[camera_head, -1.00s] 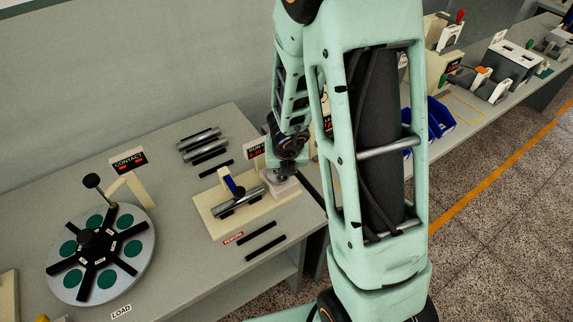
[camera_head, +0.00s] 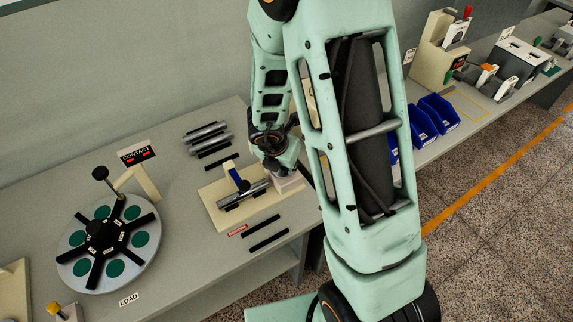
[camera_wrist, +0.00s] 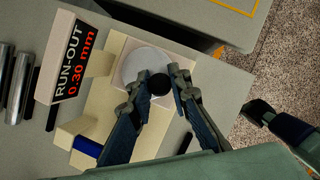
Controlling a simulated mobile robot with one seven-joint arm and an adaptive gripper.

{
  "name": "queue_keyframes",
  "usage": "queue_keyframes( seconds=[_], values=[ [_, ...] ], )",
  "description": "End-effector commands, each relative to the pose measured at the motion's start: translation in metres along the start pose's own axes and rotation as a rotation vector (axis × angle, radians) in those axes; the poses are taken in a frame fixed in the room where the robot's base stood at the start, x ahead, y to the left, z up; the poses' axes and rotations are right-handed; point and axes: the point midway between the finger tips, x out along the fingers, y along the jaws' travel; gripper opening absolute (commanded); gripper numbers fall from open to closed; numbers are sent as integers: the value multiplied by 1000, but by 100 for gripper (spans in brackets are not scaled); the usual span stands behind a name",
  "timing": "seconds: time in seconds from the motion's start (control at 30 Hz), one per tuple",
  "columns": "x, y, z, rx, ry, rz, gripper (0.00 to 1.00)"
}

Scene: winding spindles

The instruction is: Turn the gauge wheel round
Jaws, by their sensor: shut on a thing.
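The gauge wheel, a pale round disc (camera_wrist: 137,68), lies on a light block beside the RUN-OUT sign (camera_wrist: 72,68) in the wrist view. A black knob (camera_wrist: 158,84) stands on the disc near its edge. My gripper (camera_wrist: 160,80) is shut on this knob, one fingertip on each side. The sign reads 0.30 mm. In the head view my wrist (camera_head: 277,150) hangs over the right end of the cream run-out fixture (camera_head: 213,200), and the wheel and fingertips are hidden behind my arm. A dark roller (camera_head: 243,196) lies across the fixture.
A grey round table with green pads (camera_head: 72,238) stands at left below the CONTACT sign (camera_head: 137,153). Loose rods (camera_head: 205,133) lie behind the fixture and black bars (camera_head: 268,241) in front. Blue bins (camera_head: 437,112) stand to the right beyond my arm.

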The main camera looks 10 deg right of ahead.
Motion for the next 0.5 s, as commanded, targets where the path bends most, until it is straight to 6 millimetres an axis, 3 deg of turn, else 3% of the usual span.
queue_keyframes(
  seconds=[0.23,0.27,0.3,0.4,0.5],
  values=[
    [0,0,1,1,-2,0,0],
    [0,0,1,1,-2,0,20],
    [0,0,1,1,-2,0,25],
    [0,0,1,0,-2,0,36],
    [0,0,1,0,-1,0,36]
  ],
)
